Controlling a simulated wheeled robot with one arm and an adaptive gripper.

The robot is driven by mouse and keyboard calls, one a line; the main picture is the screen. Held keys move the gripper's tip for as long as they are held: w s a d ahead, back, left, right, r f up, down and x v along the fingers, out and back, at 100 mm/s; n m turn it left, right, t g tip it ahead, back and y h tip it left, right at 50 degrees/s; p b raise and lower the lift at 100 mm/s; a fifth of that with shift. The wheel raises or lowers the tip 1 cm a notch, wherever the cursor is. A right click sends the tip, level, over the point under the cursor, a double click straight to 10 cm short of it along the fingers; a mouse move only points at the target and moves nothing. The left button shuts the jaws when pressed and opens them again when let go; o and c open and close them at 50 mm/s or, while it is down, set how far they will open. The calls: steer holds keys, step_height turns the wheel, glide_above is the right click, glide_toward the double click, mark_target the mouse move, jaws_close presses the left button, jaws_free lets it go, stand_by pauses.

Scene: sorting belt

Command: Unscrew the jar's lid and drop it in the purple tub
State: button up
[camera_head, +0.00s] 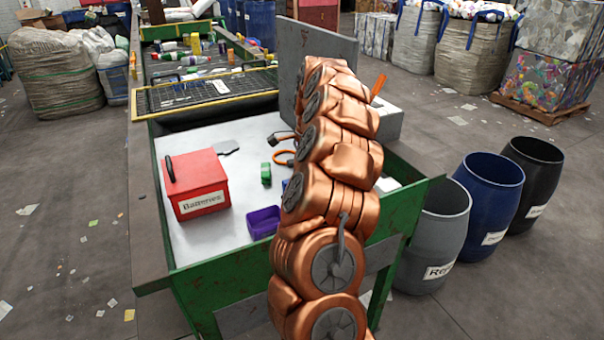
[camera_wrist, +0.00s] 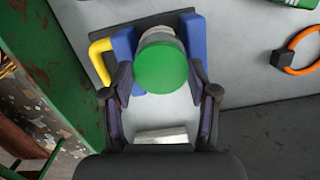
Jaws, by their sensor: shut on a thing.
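The jar's round green lid (camera_wrist: 162,68) shows from above in the wrist view. A narrow strip of the pale jar (camera_wrist: 156,37) shows behind it, and the rest of the jar is hidden under the lid. The jar stands between the blue jaws of a holder (camera_wrist: 191,35). My gripper (camera_wrist: 161,80) has one finger on each side of the lid and is shut on it. In the head view my copper arm hides the gripper and the jar. The purple tub (camera_head: 264,222) sits on the white table, left of my arm.
A red Batteries box (camera_head: 196,185) stands left on the table (camera_head: 240,138). A green object (camera_head: 266,173) lies between it and my arm. A yellow handle (camera_wrist: 101,60) is beside the holder, and an orange ring (camera_wrist: 290,59) lies to its right. Several barrels stand right of the table.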

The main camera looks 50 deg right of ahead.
steer(key=shift+s+a+f, duration=0.1)
steer(key=shift+f, duration=0.25)
steer(key=n, duration=0.4)
steer(key=shift+r+n+g, duration=0.1)
steer(key=shift+n+g, duration=0.2)
steer(key=shift+g, duration=0.1)
steer(key=o, duration=1.2)
steer(key=shift+r, duration=0.1)
steer(key=shift+c, duration=0.2)
steer(key=shift+r, duration=0.15)
steer(key=shift+r+p, duration=0.55)
steer(key=shift+r, duration=1.95)
steer(key=shift+f, duration=0.1)
